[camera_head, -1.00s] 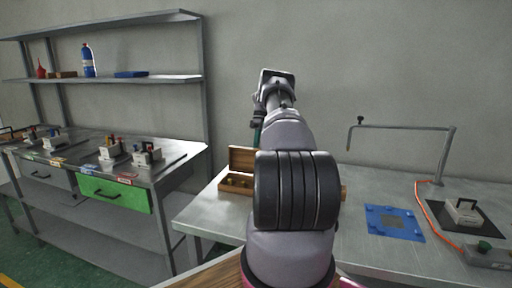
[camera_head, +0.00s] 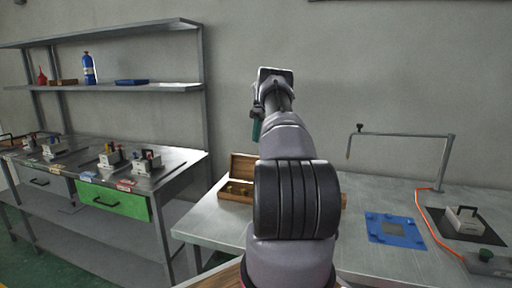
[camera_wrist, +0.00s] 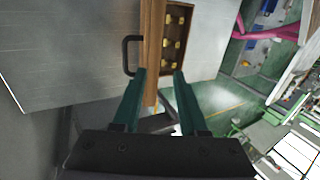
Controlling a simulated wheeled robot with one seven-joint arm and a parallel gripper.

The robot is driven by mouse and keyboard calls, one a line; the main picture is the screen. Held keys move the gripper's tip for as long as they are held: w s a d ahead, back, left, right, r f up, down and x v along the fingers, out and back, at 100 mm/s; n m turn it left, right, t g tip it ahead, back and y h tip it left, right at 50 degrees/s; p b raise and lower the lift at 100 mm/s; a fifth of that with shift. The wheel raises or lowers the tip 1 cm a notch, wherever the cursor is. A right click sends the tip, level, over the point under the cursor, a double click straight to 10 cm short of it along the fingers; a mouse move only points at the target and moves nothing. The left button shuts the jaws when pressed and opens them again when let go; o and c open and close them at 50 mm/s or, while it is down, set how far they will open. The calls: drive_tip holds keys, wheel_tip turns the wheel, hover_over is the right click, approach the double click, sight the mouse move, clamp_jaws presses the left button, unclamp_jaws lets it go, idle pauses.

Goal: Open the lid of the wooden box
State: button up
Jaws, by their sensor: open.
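The wooden box (camera_head: 237,191) stands on the metal table, left of my arm in the head view, partly hidden by it. Its lid (camera_head: 243,166) is raised and stands up at the back. The wrist view shows the box's inside (camera_wrist: 175,42) with several small yellow pieces. There the lid (camera_wrist: 153,45) shows nearly edge-on, with a dark handle (camera_wrist: 129,56) on its left side. My gripper (camera_wrist: 159,75) is open, its green fingers on either side of the lid's lower end in the picture. I cannot tell whether they touch it. In the head view one finger shows above the box.
A blue mat (camera_head: 394,230), a black pad with a white block (camera_head: 462,220) and a metal bracket (camera_head: 445,160) stand on the table to the right. A workbench with a green drawer (camera_head: 112,201) and a shelf rack (camera_head: 130,87) stand left. The table between arm and mat is clear.

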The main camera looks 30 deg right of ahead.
drive_tip(key=shift+r, duration=0.65)
